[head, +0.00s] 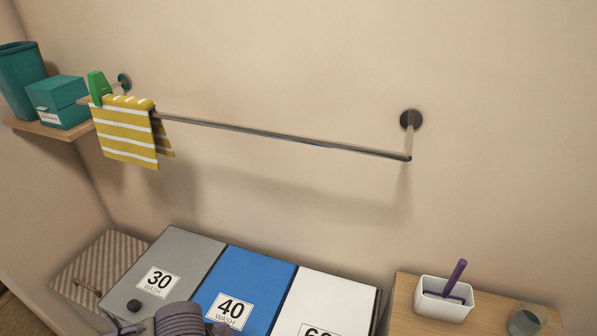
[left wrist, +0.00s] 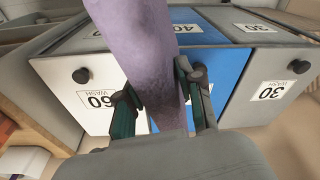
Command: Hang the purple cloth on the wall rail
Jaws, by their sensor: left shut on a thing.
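The purple cloth (left wrist: 135,40) runs as a long strip through the middle of the left wrist view. My left gripper (left wrist: 158,88) is shut on it, with one dark teal finger on each side, in front of the laundry bins. The wall rail (head: 290,139) is a thin dark metal bar on the beige wall in the head view. A yellow-and-white striped cloth (head: 127,133) hangs over its left end, with a green clip (head: 99,88) there. The rest of the rail is bare. My right gripper is not in view.
Grey (head: 192,258), blue (head: 258,278) and white (head: 331,291) bins stand below the rail. A shelf (head: 40,129) with teal containers is at the left. A wooden surface (head: 405,298) holds a white pot (head: 440,307) with purple items and a glass mug (head: 525,322).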

